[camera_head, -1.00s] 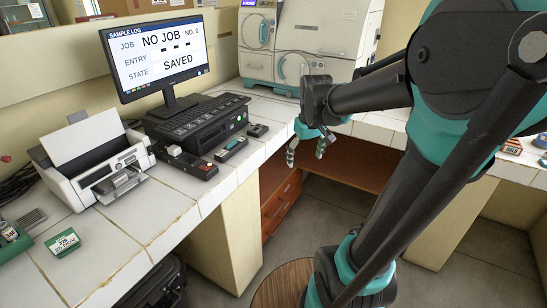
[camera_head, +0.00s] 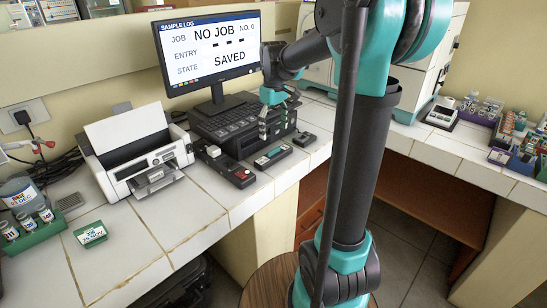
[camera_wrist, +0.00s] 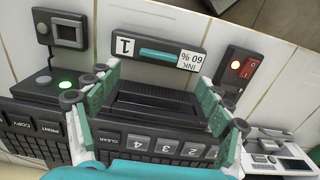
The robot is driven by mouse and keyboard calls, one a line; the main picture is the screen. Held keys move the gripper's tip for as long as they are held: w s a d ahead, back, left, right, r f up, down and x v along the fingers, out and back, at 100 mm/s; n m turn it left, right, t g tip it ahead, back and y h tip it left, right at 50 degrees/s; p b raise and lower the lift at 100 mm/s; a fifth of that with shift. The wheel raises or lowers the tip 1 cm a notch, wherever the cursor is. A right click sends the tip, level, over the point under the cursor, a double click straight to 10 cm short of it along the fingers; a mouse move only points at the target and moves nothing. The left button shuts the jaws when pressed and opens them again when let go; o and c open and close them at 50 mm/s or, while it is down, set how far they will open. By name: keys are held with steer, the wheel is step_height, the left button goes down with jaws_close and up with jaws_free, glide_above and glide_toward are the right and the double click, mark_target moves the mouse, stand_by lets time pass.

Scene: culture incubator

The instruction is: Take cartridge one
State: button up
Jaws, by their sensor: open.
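Cartridge one (camera_head: 273,157) is a dark flat bar with a teal strip, lying on the white tiled counter in front of the keyboard unit. In the wrist view, cartridge one (camera_wrist: 160,47) shows a white "1" label at one end and an ink-percentage label at the other. My gripper (camera_head: 273,130) is open and empty, above the front of the keyboard unit, apart from the cartridge. In the wrist view, the fingers of my gripper (camera_wrist: 157,78) are spread, with the cartridge beyond their tips.
The black keyboard unit (camera_head: 240,120) has a dark slot in front. A monitor (camera_head: 210,45) reads "NO JOB". A white printer (camera_head: 135,155) stands left. The counter's front edge is close.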

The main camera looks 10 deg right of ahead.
mark_target(274, 154)
steer(key=shift+w+d+f, duration=0.1)
steer(key=shift+f, duration=3.75)
steer(key=shift+c, duration=0.6)
steer(key=c, duration=1.4)
